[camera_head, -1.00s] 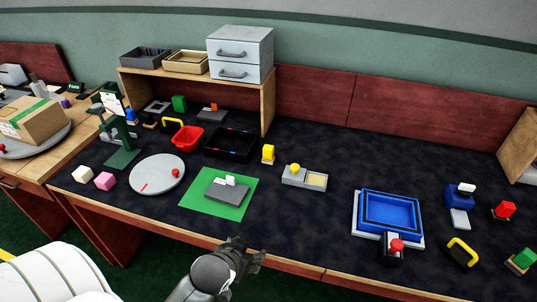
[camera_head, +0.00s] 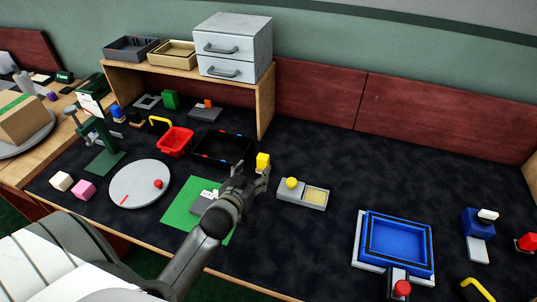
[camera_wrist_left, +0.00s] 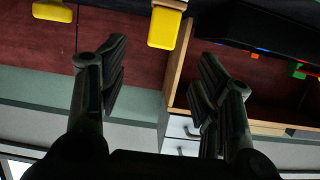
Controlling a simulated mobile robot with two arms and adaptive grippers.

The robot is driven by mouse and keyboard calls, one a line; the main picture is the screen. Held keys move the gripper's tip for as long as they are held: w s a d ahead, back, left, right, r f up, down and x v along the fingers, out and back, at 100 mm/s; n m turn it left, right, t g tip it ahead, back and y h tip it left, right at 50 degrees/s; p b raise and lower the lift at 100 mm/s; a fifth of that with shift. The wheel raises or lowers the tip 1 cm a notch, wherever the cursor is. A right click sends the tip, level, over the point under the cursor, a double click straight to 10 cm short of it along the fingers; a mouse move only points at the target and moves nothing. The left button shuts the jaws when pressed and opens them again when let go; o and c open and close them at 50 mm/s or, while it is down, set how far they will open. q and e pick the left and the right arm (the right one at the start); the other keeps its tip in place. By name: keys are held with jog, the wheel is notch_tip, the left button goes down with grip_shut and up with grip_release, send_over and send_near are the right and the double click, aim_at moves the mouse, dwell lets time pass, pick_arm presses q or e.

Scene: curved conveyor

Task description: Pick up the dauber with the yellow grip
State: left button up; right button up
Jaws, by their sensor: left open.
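The dauber with the yellow grip (camera_head: 263,160) stands on the dark tabletop right of the black tray, its lower part hidden behind my gripper. A yellow block that looks like its grip (camera_wrist_left: 167,27) shows in the left wrist view at the top, beyond and between the fingers. My left gripper (camera_head: 252,175) is open and empty, its fingertips just in front of the dauber in the head view. The fingers also show apart in the left wrist view (camera_wrist_left: 163,65). I cannot tell the exact gap to the dauber. My right gripper is not in view.
A grey holder (camera_head: 287,194) with a yellow knob is close to the right. The black tray (camera_head: 222,149) and red bin (camera_head: 175,142) lie left. A green mat (camera_head: 173,208) is under my arm. A shelf with drawers (camera_head: 232,48) stands behind. Tabletop is clear toward the blue tray (camera_head: 364,238).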

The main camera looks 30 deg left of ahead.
aim_at(263, 157)
pick_arm(q)
jog(key=shift+w+a, duration=0.1)
jog(key=shift+w, duration=0.3)
jog(key=x, duration=0.3)
jog(key=shift+w+a, duration=0.1)
jog(key=shift+w, duration=0.1)
jog(key=shift+w+f, duration=0.2)
jog(key=shift+w, duration=0.1)
jog(key=shift+w+a, duration=0.1)
jog(key=shift+w, duration=0.05)
jog(key=shift+w+a, duration=0.2)
jog(key=shift+w, duration=0.45)
jog(key=x, duration=0.3)
jog(key=shift+p, duration=0.3)
jog(key=shift+w+f, duration=0.1)
jog(key=shift+w, duration=0.1)
jog(key=c, duration=1.1)
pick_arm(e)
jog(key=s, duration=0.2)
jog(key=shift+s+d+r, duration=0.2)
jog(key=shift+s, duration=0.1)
pick_arm(q)
jog(key=shift+w, duration=0.1)
